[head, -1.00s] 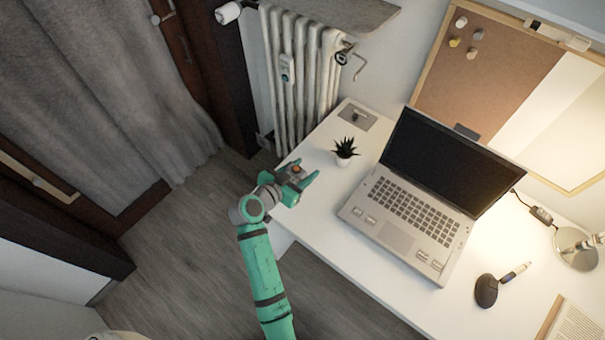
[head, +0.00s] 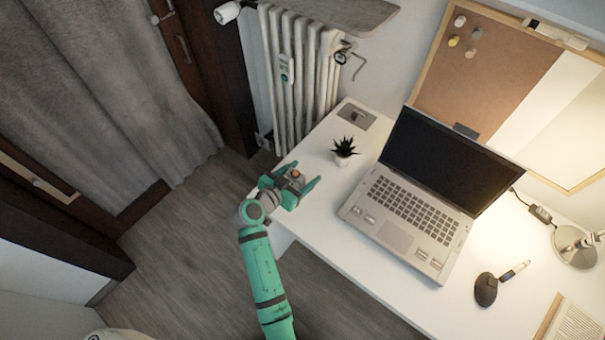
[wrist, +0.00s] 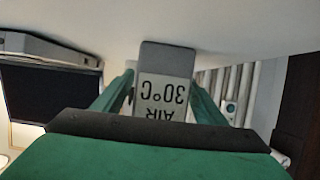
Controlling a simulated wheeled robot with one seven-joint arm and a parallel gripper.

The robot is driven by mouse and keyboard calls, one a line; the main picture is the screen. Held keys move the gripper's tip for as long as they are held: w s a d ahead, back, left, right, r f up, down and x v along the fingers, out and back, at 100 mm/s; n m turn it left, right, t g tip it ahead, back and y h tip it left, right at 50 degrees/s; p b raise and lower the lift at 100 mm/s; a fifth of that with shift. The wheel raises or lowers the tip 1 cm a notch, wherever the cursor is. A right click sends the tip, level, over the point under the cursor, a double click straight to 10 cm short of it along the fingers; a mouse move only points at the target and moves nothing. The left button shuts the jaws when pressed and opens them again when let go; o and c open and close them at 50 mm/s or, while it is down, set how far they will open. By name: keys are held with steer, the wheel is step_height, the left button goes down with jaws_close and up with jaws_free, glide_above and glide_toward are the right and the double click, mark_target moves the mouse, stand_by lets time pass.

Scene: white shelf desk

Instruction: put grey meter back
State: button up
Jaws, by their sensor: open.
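The grey meter (wrist: 168,60), a grey block with a white label reading "AIR 30°C", shows upside down in the wrist view. It stands against the white desk top, between the two green fingers of my gripper (wrist: 162,95). The fingers are apart, with a gap visible on the meter's left side; contact on the right is unclear. In the head view my gripper (head: 305,172) is low over the desk's left end, left of the small plant, and the meter is hard to tell apart from the gripper there.
A potted plant (head: 344,152) stands right of my gripper, with an open laptop (head: 405,208) beyond it. A grey plate (head: 357,115) with a small dark item lies at the desk's back corner. The radiator (head: 296,95) carries a pale device (head: 287,69).

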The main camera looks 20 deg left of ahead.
steer(key=v, duration=1.2)
stand_by(0.3)
